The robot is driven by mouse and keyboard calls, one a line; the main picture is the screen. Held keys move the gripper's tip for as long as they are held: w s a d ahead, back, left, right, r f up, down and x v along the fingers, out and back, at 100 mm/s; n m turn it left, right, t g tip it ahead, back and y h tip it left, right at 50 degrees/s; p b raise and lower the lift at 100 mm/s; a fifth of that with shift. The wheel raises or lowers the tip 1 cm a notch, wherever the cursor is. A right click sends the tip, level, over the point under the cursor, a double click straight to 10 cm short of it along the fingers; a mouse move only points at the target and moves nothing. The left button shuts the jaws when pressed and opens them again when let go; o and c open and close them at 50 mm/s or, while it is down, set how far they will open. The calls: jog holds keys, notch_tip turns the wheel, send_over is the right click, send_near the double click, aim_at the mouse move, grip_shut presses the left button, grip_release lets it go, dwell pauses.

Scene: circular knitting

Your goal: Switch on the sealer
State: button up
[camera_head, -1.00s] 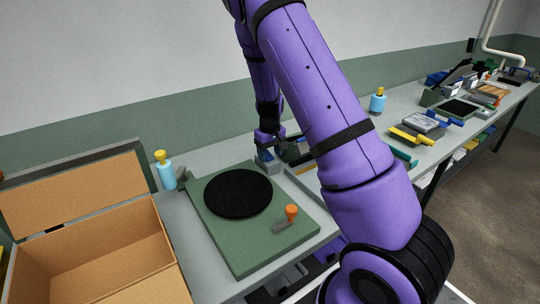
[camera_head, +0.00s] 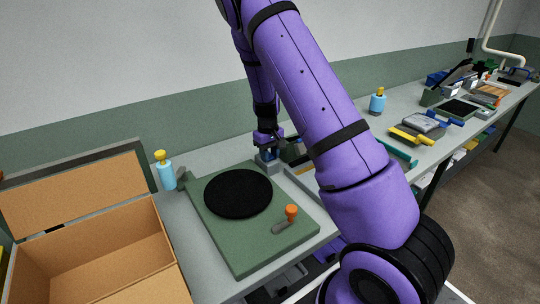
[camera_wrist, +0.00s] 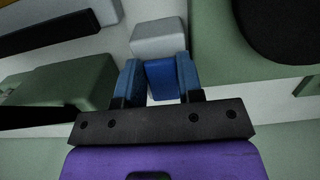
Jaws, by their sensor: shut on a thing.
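A small grey box (camera_wrist: 158,38) with a blue block (camera_wrist: 162,78) on its near side is in the wrist view. My gripper (camera_wrist: 160,75) has its blue fingers on both sides of the block, shut on it. In the head view my gripper (camera_head: 266,152) is low over the grey box (camera_head: 270,167), behind the turntable unit. A green housing (camera_wrist: 62,85) and a black bar (camera_wrist: 60,35) lie left of the gripper in the wrist view, likely the sealer. In the head view my arm hides most of it.
A green base with a black disc (camera_head: 238,193) and an orange-knobbed lever (camera_head: 291,212) stands close to the gripper. A blue bottle (camera_head: 166,172) and an open cardboard box (camera_head: 90,250) are at left. More devices line the bench at right.

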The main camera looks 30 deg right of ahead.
jog(key=shift+w+r+g, duration=0.15)
jog(key=shift+w+g, duration=0.05)
jog(key=shift+g, duration=0.75)
jog(key=shift+w+r+g, duration=0.1)
jog(key=shift+w+g, duration=0.1)
jog(key=shift+g, duration=0.75)
jog(key=o, duration=0.9)
jog(key=shift+o, duration=0.2)
jog(key=shift+r, duration=0.1)
jog(key=v, duration=1)
jog(key=shift+w+r, duration=0.2)
jog(key=shift+r, duration=0.1)
